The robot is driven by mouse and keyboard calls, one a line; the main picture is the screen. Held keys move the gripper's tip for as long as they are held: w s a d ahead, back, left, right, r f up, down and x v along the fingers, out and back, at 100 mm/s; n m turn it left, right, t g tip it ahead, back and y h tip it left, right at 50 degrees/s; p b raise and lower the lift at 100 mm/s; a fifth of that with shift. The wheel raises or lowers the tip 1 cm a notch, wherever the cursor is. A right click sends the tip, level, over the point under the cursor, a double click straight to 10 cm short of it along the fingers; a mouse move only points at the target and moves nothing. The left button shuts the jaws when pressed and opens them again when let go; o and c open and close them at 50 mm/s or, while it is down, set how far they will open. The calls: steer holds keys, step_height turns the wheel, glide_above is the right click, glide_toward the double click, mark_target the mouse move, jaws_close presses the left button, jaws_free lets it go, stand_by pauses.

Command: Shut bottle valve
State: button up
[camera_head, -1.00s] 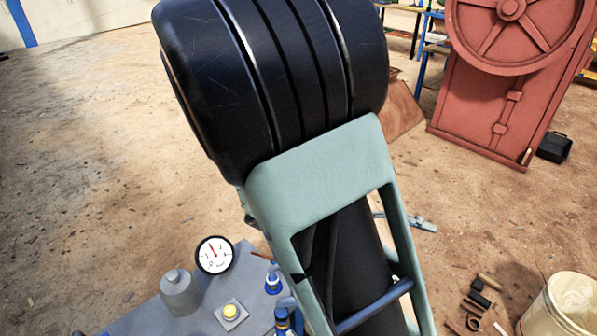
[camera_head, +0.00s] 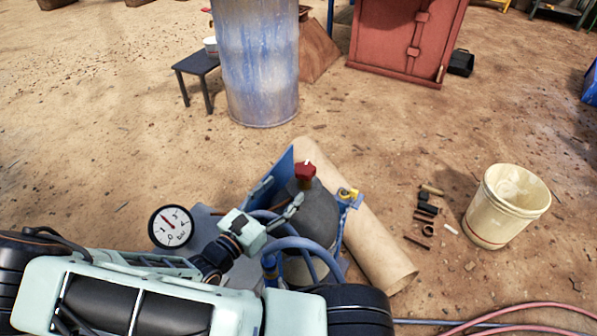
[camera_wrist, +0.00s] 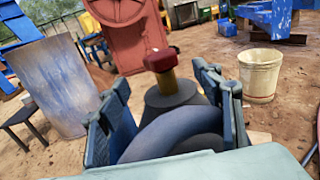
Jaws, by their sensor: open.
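The bottle valve has a red knob (camera_head: 305,171) on top of a dark grey bottle (camera_head: 315,215), which stands upright behind a blue curved rim. In the wrist view the red knob (camera_wrist: 160,60) sits on a yellow brass stem (camera_wrist: 167,83) above the bottle's shoulder (camera_wrist: 175,98). My gripper (camera_head: 277,199) is open and empty, left of the knob and a little nearer to the camera. In the wrist view my gripper's (camera_wrist: 163,82) fingers frame the knob from both sides, apart from it. The bottle's lower part is hidden.
The blue curved rim (camera_head: 322,262) lies close to my gripper, in front of the bottle. A pressure gauge (camera_head: 171,227) stands to the left. A brown roll (camera_head: 375,250) lies right of the bottle. A cream bucket (camera_head: 507,205) and loose tools are farther right; a drum (camera_head: 258,70) stands behind.

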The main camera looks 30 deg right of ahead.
mark_target(305, 170)
steer(key=b+x, duration=0.1)
steer(key=x, duration=0.9)
steer(key=shift+d, duration=0.3)
steer(key=c, duration=1.2)
